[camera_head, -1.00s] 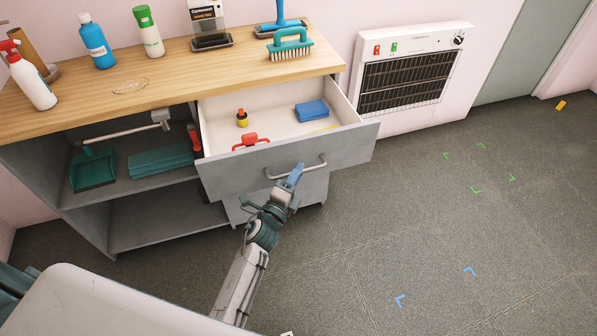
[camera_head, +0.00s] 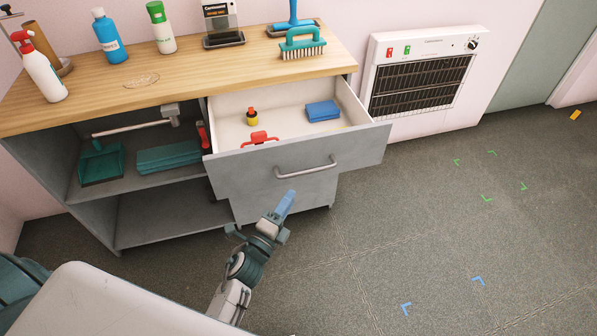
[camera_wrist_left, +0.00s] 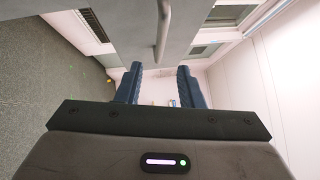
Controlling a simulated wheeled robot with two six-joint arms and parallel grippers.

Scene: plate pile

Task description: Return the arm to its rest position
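My left gripper (camera_head: 286,203) is in front of the open drawer, below its handle (camera_head: 306,170) and apart from it. In the left wrist view, the two dark blue fingers (camera_wrist_left: 159,85) are spread with nothing between them. The bar handle (camera_wrist_left: 163,32) shows there beyond the fingertips, on the grey drawer front. The drawer (camera_head: 258,172) stands pulled out. My right gripper is not in view.
In the drawer lie a blue sponge (camera_head: 322,111), a small yellow-and-red bottle (camera_head: 252,117) and a red item (camera_head: 259,138). Bottles and brushes stand on the wooden counter (camera_head: 190,75). A wall heater (camera_head: 421,75) is at right.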

